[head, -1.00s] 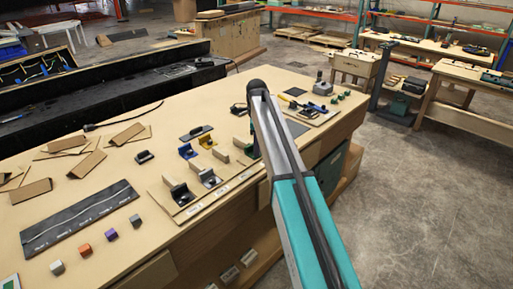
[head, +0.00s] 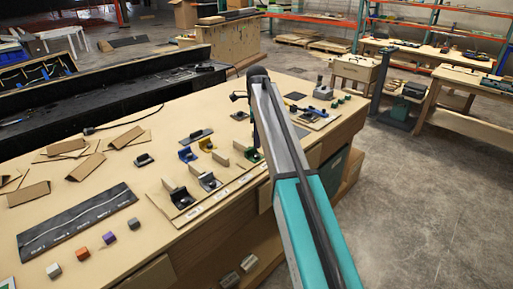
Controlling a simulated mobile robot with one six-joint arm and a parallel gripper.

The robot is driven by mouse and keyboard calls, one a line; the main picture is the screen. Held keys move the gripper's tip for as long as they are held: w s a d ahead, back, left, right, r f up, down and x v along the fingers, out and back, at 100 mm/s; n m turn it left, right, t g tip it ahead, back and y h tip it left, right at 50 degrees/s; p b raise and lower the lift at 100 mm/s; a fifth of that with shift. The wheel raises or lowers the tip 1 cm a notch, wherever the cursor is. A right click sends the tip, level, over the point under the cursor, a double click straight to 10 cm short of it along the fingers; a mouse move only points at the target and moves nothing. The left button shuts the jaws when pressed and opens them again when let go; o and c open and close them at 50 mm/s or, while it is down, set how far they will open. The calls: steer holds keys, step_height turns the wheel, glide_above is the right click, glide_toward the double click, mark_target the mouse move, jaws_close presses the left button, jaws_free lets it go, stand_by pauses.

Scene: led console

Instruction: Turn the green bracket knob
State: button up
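The green bracket (head: 253,156) stands at the right end of a row of brackets near the table's front edge. My own arm link hides part of it. A small light-coloured block stands just left of it. My arm reaches over the table from the lower right, with its dark elbow joint above and behind the bracket. A dark part of my arm drops behind the link toward the green bracket. My gripper is not clearly distinguishable there; its fingers and any contact with the knob are hidden. The knob itself cannot be made out.
Several small cubes and a dark strip (head: 77,221) lie at the left. Tools lie at the table's far right end. Concrete floor (head: 420,215) is open at right.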

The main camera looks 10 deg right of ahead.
step_height(320, 180, up, 8)
steer(key=b, duration=0.1)
steer(key=shift+r+b, duration=0.15)
steer(key=shift+b, duration=0.2)
stand_by(0.3)
